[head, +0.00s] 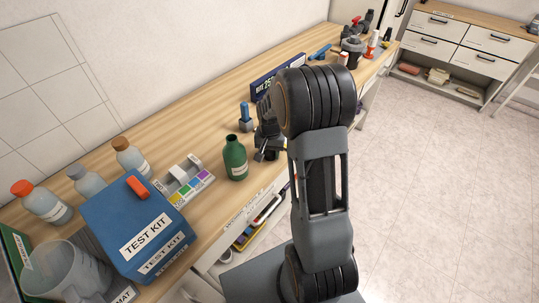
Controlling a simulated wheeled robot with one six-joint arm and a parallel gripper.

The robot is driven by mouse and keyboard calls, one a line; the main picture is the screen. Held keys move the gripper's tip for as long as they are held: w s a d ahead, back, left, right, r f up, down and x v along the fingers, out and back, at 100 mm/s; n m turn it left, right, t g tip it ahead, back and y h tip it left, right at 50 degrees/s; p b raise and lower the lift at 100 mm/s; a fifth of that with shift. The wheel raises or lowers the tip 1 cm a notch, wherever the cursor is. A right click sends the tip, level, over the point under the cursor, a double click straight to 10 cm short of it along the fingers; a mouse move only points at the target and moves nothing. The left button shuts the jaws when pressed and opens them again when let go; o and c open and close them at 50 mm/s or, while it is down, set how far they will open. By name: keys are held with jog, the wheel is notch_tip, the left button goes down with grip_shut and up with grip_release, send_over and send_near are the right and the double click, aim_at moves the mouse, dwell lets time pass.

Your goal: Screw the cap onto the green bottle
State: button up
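The green bottle (235,160) stands upright on the wooden bench near its front edge, with a pale label on its side. Its neck is dark, and I make out no cap on it. My gripper (266,152) is just to the right of the bottle, pointing down close to the bench, and looks apart from it. My own arm covers part of the gripper, so I cannot tell whether its fingers are open or hold something. I cannot make out a loose cap for the green bottle.
A blue test kit box (135,230), a colour-strip holder (183,180) and several capped bottles stand left of the green bottle. A clear jug (62,272) is at the front left. A blue-topped item (245,115) and a dark blue sign (277,77) stand behind the gripper.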

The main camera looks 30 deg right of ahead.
aim_at(270, 153)
jog(key=c, duration=0.3)
jog(key=shift+r, duration=0.1)
jog(key=shift+c, duration=0.2)
jog(key=shift+r+p, duration=0.8)
jog(key=shift+r, duration=0.15)
jog(key=shift+r, duration=0.1)
jog(key=shift+r+p, duration=2.1)
jog(key=shift+r, duration=0.75)
